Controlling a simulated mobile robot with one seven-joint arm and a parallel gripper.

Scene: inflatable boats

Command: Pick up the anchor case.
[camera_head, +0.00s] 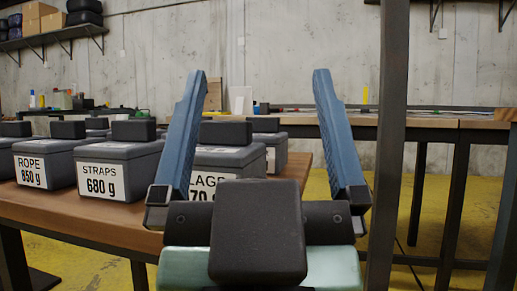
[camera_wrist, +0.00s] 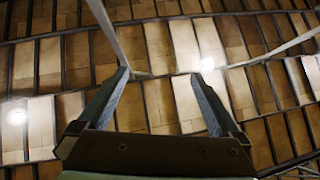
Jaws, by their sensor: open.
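Several grey cases with black handles stand on a wooden table. The front ones read ROPE 850 g (camera_head: 38,163) and STRAPS 680 g (camera_head: 118,160). A third case (camera_head: 222,157) shows only part of its label, "LAGS" and "70 g", behind my gripper. Another case (camera_head: 277,147) stands behind it, its label mostly hidden. I see no readable anchor label, so I cannot tell which is the anchor case. My gripper (camera_head: 260,74) is open and empty, its blue fingers pointing up in front of the cases. In the wrist view the open fingers (camera_wrist: 160,73) face the ceiling.
The wooden table (camera_head: 95,207) fills the left. A dark upright post (camera_head: 388,150) stands close on the right. A second workbench (camera_head: 440,122) runs along the back right. A wall shelf (camera_head: 50,37) holds boxes. Yellow floor (camera_head: 425,215) shows between the table and the bench.

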